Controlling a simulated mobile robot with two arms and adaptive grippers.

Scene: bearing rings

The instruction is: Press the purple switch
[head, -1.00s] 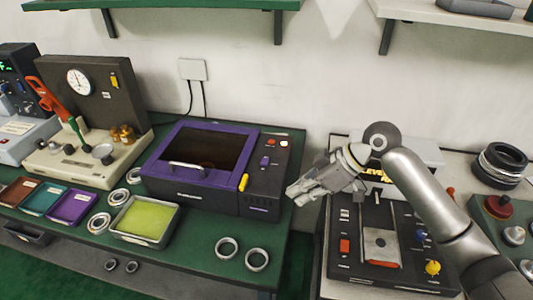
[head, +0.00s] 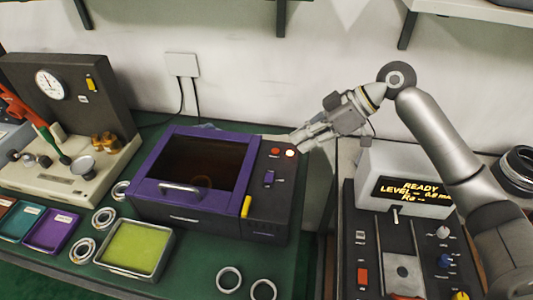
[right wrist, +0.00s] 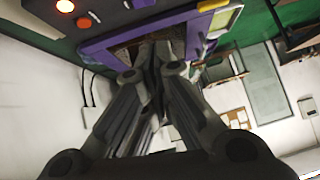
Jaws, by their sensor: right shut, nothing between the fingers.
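The purple switch (head: 269,178) sits on the dark control panel at the right of the purple-framed machine (head: 155,160). A red button (head: 275,153) and a lit white-orange button (head: 290,153) are above it on the panel. My right gripper (head: 299,146) is shut and empty, by the panel's upper right corner, up and to the right of the switch and apart from it. In the right wrist view its closed fingers (right wrist: 150,60) point toward the machine, with the lit button (right wrist: 65,6) at upper left and a purple part (right wrist: 140,3) at the top edge. My left gripper is not in view.
A yellow handle (head: 246,207) is at the panel's front left edge. A tray with a yellow-green pad (head: 134,248) and several metal rings (head: 229,280) lie in front. A wall socket (head: 182,65) is behind.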

